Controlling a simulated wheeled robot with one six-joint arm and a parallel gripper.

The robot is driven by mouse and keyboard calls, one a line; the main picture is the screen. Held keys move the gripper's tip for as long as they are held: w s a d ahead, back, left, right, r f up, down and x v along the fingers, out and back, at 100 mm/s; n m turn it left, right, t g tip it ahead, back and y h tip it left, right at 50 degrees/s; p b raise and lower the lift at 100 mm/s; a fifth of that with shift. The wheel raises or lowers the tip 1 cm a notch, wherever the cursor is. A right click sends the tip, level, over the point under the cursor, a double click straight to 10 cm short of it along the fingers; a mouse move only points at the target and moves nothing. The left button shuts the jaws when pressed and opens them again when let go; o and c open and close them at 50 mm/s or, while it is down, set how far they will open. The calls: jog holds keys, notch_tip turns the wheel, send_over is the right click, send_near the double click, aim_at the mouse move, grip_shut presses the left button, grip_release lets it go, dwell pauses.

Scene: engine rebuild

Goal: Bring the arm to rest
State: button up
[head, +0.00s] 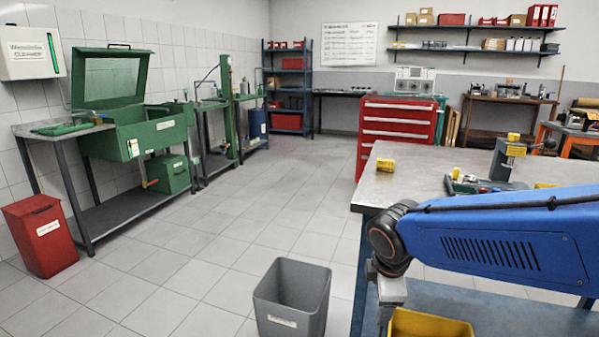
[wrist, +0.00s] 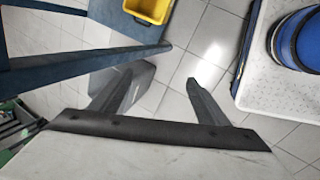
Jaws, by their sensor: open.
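My gripper (wrist: 158,80) is open and empty in the wrist view, with its two grey fingers spread apart over the tiled floor. In the head view my blue arm reaches in from the right, in front of the steel-topped workbench (head: 400,187). Its wrist end hangs down beside the bench's near left corner; the fingers cannot be made out there.
A grey bin (head: 291,300) stands on the floor left of the bench. A yellow bin (head: 430,325) is low beneath my arm, and shows in the wrist view (wrist: 150,8). Yellow parts (head: 386,165) sit on the bench. Open floor lies left, towards the green washer (head: 150,137).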

jog(key=s+d+r+m, duration=0.1)
jog(key=s+d+m, duration=0.4)
jog(key=s+m, duration=0.3)
jog(key=s+d+r+m+y, duration=0.1)
jog(key=s+d+m, duration=0.4)
jog(key=s+m, duration=0.3)
jog(key=shift+r+m+t, duration=0.4)
jog(key=shift+d, duration=0.1)
dwell(0.7)
